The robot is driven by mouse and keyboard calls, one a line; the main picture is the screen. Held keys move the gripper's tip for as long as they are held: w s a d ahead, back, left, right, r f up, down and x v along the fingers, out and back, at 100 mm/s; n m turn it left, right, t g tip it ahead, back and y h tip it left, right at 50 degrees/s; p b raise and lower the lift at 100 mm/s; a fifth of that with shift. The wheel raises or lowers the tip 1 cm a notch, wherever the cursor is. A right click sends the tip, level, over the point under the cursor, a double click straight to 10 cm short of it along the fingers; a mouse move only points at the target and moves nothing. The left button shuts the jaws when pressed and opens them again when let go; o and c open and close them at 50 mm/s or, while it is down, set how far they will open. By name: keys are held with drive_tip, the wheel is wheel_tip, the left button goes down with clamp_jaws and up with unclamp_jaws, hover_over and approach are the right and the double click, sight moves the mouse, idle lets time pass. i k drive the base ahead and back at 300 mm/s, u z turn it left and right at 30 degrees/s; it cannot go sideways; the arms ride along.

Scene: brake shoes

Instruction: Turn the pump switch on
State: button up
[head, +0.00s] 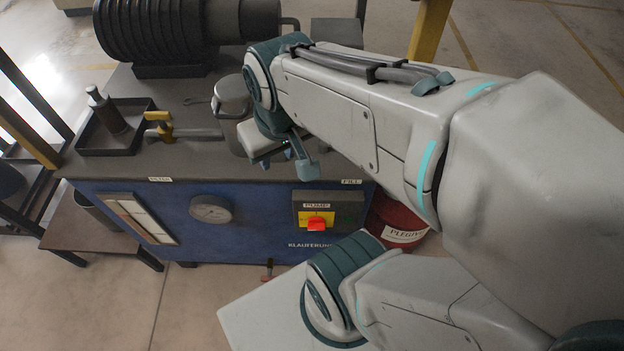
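The pump switch is a red knob (317,225) on a yellow plate, set in a dark box (343,215) labelled PUMP on the front of the blue cabinet (255,229). The knob looks wider than tall, but its exact setting is too small to read. My gripper (290,166) is above and slightly left of the switch, near the worktop's front edge, and apart from the knob. One teal finger shows clearly. The other finger is mostly hidden, so its opening cannot be told. No held object shows.
A tray (117,127), a yellow-handled tool (165,127) and a ribbed motor (150,30) stand on the worktop. A red bucket (398,222) is right of the cabinet.

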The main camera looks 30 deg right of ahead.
sight(316, 224)
drive_tip(key=z, duration=2.35)
drive_tip(key=k, duration=1.5)
drive_tip(key=u, duration=1.75)
